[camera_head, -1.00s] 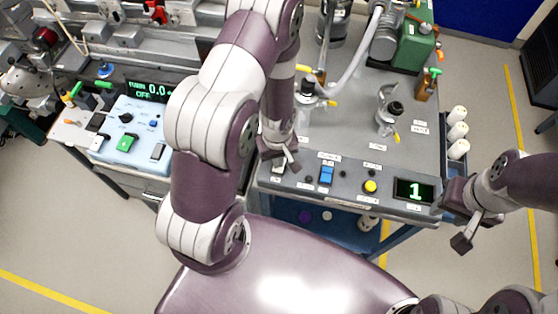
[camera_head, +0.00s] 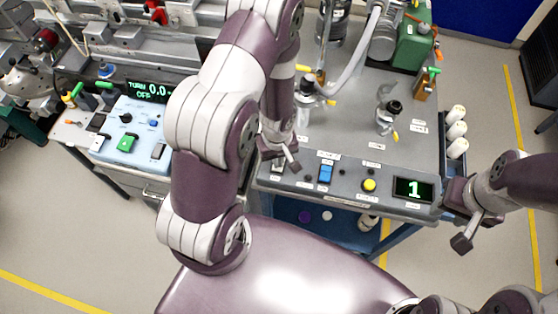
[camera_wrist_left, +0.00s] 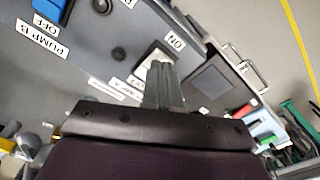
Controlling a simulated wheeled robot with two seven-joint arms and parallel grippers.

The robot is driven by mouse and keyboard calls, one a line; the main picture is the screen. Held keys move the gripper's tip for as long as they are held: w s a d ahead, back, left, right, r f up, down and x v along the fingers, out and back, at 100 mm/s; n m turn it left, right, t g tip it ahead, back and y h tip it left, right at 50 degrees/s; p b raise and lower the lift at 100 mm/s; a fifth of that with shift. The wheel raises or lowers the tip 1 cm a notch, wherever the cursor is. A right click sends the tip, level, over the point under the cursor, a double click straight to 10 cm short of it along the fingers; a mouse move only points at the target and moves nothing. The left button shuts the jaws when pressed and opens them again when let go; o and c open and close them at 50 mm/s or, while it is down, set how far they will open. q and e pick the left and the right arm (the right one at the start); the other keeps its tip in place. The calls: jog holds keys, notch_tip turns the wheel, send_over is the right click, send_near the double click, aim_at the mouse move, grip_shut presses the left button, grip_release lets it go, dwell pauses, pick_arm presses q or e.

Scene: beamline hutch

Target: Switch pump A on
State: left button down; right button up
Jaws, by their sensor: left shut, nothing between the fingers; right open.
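The pump A switch (camera_wrist_left: 152,58) is a pale rocker in the grey front panel (camera_head: 330,185), with an ON label beside it in the left wrist view. The switch also shows in the head view (camera_head: 277,167), partly covered by my left gripper. My left gripper (camera_head: 291,160) is shut and empty. In the left wrist view its fingertips (camera_wrist_left: 163,72) overlap the switch's lower part; I cannot tell whether they touch it. I cannot tell which way the rocker is tipped. My right gripper (camera_head: 464,232) is open and empty, right of the panel's display.
A blue pump B switch (camera_head: 326,173), a yellow button (camera_head: 369,185) and a display reading 1 (camera_head: 413,189) sit right along the panel. A light-blue control box (camera_head: 135,132) stands left. Valves (camera_head: 389,112) and hoses stand behind the panel. Floor is clear at lower left.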

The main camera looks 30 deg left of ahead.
pick_arm(q)
jog(key=shift+f+b, duration=0.85)
jog(key=shift+f, duration=0.1)
dwell(0.6)
jog(key=shift+r, duration=0.1)
notch_tip(320, 180, up, 7)
jog(key=p, duration=0.7)
jog(key=shift+p, duration=0.3)
